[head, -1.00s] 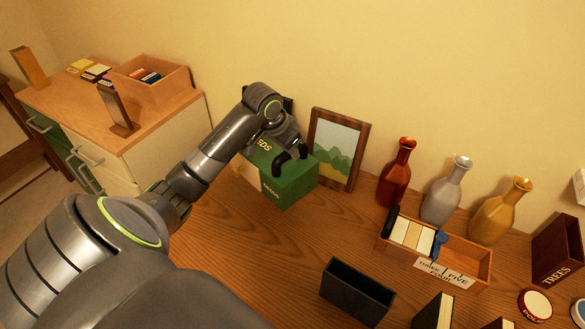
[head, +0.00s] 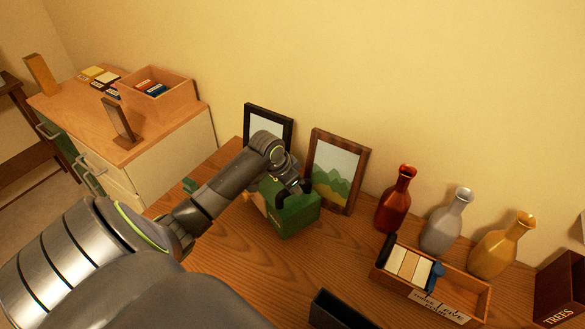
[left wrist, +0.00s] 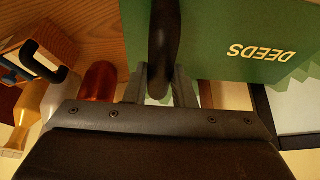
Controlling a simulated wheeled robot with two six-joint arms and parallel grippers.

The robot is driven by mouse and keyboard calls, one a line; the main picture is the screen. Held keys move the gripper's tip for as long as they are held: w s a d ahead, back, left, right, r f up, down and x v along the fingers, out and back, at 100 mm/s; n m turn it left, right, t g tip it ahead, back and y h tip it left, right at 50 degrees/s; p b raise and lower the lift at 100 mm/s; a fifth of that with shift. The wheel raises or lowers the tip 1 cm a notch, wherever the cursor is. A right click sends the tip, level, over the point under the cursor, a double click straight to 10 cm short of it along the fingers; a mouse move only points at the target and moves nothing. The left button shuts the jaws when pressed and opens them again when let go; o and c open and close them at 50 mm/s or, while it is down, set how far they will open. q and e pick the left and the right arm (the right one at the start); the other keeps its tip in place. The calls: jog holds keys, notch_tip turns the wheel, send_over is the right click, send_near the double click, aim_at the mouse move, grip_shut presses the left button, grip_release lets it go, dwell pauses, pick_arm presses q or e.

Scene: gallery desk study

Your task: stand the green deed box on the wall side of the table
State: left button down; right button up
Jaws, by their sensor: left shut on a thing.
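The green deed box (head: 294,222) is at the wall side of the wooden table (head: 245,265), in front of the framed pictures. My left gripper (head: 293,192) is shut on its upper part; the arm covers some of the box. My right gripper is not in view.
A landscape picture (head: 338,172) and a black frame (head: 268,122) stand close behind the box. Red (head: 396,200), silver (head: 447,222) and gold (head: 502,245) vases stand to the right, behind a wooden tray (head: 465,302). Bare tabletop lies in front of the box.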

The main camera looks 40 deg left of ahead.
pick_arm(q)
jog(key=shift+f, duration=0.75)
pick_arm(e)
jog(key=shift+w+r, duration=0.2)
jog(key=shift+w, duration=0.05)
pick_arm(q)
jog(key=shift+f, duration=0.25)
jog(key=c, duration=1.2)
grip_release()
jog(key=shift+s, duration=0.1)
jog(key=shift+r, duration=0.3)
jog(key=b+v, duration=0.2)
jog(key=v, duration=0.9)
jog(key=shift+s+r, duration=0.25)
jog(key=shift+r, duration=0.1)
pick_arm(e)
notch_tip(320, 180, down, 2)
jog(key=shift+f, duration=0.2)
